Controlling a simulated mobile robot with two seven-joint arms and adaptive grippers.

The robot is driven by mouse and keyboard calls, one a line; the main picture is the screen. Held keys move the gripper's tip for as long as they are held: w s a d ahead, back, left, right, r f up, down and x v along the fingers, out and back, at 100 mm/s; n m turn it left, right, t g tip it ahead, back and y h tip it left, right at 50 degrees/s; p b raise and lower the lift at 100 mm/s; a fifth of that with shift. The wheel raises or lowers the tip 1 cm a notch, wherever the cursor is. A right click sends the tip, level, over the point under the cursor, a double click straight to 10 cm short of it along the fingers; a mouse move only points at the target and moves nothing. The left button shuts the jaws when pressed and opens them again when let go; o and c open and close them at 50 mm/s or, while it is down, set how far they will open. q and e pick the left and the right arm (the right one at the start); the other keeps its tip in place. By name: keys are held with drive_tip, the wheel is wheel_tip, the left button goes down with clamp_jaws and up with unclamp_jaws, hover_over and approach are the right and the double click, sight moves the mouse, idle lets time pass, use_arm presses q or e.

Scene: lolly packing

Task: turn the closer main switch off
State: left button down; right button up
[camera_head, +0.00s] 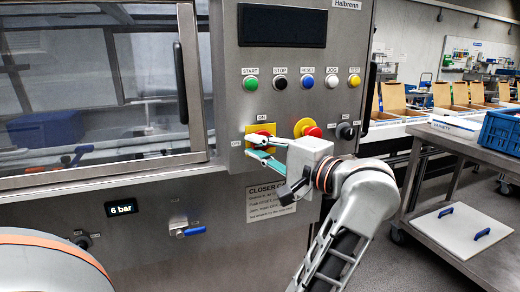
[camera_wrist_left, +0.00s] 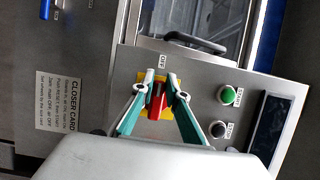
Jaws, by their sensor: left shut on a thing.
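The main switch is a red handle (camera_wrist_left: 157,99) on a yellow square plate (camera_head: 260,129) on the steel machine front, below the green START button. My left gripper (camera_head: 262,146) has its green-edged fingers at the switch, one above and one below in the head view. In the left wrist view the fingers (camera_wrist_left: 158,92) are shut on the red handle, one on each side. The handle points roughly toward the small label (camera_wrist_left: 162,61) on the plate's left side as seen from the head; I cannot read it surely. My right gripper is not in view.
Right of the switch are a red mushroom button (camera_head: 311,131) and a black selector knob (camera_head: 345,131). A row of buttons runs above, and a CLOSER CARD sign (camera_head: 267,201) hangs below. A blue-handled valve (camera_head: 190,231) is lower left. A steel table (camera_head: 485,264) stands right.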

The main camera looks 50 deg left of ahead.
use_arm(q)
drive_tip(key=shift+w+f, duration=0.15)
drive_tip(key=shift+w, duration=0.05)
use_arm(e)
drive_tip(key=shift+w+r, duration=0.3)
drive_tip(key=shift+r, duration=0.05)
use_arm(q)
drive_tip(key=c, duration=2)
unclamp_jaws()
drive_tip(key=shift+d, duration=0.1)
drive_tip(key=shift+w, duration=0.15)
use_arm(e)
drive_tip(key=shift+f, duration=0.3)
use_arm(q)
drive_tip(key=d, duration=0.7)
drive_tip(key=shift+d, duration=0.25)
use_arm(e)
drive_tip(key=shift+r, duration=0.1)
